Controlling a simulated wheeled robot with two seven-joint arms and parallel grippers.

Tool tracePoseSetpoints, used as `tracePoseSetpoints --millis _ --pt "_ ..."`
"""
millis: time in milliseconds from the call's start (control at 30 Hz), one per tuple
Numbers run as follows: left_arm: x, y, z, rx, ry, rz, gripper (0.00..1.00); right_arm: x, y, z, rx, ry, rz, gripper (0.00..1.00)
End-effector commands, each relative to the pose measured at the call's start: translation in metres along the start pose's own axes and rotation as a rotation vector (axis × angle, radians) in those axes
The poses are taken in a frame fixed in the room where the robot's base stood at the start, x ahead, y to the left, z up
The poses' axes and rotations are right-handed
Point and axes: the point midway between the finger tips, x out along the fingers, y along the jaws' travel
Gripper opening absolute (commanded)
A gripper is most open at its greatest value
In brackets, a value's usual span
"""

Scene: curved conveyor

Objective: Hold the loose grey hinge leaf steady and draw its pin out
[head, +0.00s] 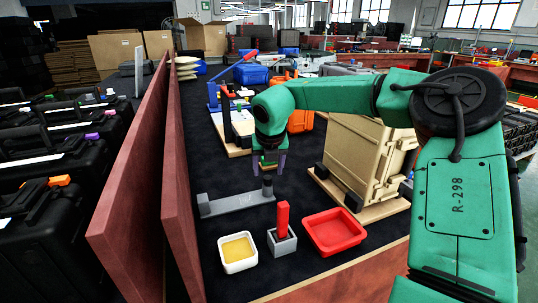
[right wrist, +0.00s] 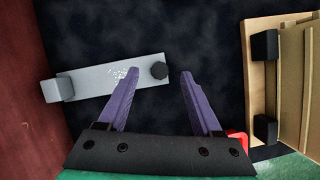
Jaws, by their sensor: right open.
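The grey hinge leaf (head: 238,203) lies flat on the dark table top, with a raised block at its left end. Its pin (head: 267,184) stands upright at the right end. In the right wrist view the leaf (right wrist: 100,82) shows from above, and the pin's round dark head (right wrist: 159,71) appears between the fingertips. My right gripper (head: 269,170) points down just above the pin. Its purple fingers (right wrist: 160,74) are open, with nothing held. I cannot tell whether the fingers reach down to the pin's height. My left gripper is not in view.
In front stand a white tray with yellow inside (head: 238,251), a grey block (head: 282,244) holding a red bar (head: 282,217), and a red tray (head: 335,229). A beige cabinet (head: 365,160) stands right. A reddish wooden wall (head: 180,190) bounds the left.

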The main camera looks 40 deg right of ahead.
Motion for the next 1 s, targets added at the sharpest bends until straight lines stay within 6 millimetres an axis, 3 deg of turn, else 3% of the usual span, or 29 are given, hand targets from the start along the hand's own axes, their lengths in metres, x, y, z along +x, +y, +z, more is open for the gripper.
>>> tracePoseSetpoints --millis 100,200,467,633,667,700,733,800,1000 --pt "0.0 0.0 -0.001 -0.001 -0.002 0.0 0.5 0.021 0.0 -0.001 0.0 0.002 -0.001 0.67" --pt "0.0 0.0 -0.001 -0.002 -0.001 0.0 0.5 0.029 0.0 0.0 0.0 0.001 -0.001 0.67" --pt "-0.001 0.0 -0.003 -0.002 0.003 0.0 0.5 0.031 0.0 0.0 0.0 -0.001 0.001 0.67" --pt "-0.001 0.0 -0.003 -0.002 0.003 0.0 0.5 0.031 0.0 0.0 0.0 -0.001 0.001 0.01" --pt "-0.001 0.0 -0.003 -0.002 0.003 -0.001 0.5 0.031 0.0 0.0 0.0 -0.001 0.001 0.0" --pt "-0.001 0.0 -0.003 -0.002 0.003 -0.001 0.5 0.031 0.0 0.0 0.0 -0.001 0.001 0.0" --pt "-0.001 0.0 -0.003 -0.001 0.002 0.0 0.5 0.031 0.0 0.0 0.0 -0.001 0.001 0.38" --pt "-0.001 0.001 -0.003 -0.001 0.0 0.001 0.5 0.031 0.0 0.0 0.0 -0.001 0.001 0.65" --pt "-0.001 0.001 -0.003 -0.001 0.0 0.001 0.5 0.031 0.0 0.0 0.0 -0.001 0.001 0.65"
